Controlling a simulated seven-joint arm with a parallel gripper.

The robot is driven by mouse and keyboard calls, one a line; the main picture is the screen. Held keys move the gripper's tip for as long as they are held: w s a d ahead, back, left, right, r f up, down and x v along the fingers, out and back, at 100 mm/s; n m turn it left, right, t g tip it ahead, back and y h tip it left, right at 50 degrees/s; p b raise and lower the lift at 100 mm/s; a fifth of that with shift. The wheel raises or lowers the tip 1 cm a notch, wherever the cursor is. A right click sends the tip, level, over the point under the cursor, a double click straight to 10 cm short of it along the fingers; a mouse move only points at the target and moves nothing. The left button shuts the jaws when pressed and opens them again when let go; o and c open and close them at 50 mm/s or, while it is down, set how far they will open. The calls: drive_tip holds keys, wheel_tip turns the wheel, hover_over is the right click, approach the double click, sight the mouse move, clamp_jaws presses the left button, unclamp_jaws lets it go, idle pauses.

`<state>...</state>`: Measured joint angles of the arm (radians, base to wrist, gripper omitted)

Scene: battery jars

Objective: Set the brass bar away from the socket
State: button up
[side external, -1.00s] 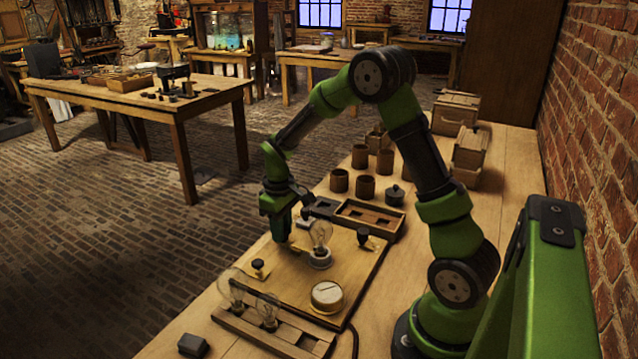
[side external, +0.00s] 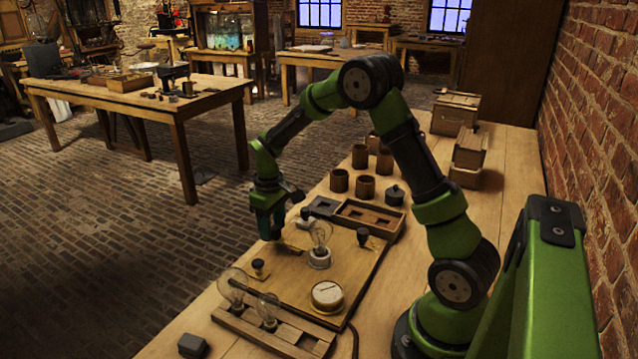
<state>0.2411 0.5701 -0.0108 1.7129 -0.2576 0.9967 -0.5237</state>
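A small brass-coloured strip (side external: 291,248), which looks like the brass bar, lies on the wooden board (side external: 290,283), left of the white socket (side external: 319,260). A clear glass bulb (side external: 320,234) stands upright in the socket. My gripper (side external: 269,236) points down at the board's left edge, just left of the strip. The fingers are dark and small here, so I cannot see whether they are open or shut. Nothing is clearly visible between them.
A round dial (side external: 327,295) and black-topped terminals (side external: 363,236) stand on the board. A wooden rack (side external: 272,334) with two bulbs is in front. A divided tray (side external: 368,218) and several brown jars (side external: 366,187) stand behind. The table's left edge is close to my gripper.

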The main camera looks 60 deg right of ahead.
sight(275, 231)
drive_tip(key=shift+r, duration=0.1)
wheel_tip(275, 231, up, 17)
idle(0.6)
drive_tip(key=shift+s, duration=0.1)
drive_tip(key=s+a+r+m+t+y, duration=0.1)
drive_tip(key=s+a+m+t, duration=0.1)
drive_tip(key=s+a, duration=0.5)
drive_tip(key=s+a+r+m+t+y, duration=0.1)
drive_tip(key=s+a+t, duration=0.4)
drive_tip(key=s, duration=0.7)
drive_tip(key=shift+s+a+r+m, duration=0.2)
drive_tip(key=shift+a+m, duration=0.3)
drive_tip(key=shift+a, duration=0.65)
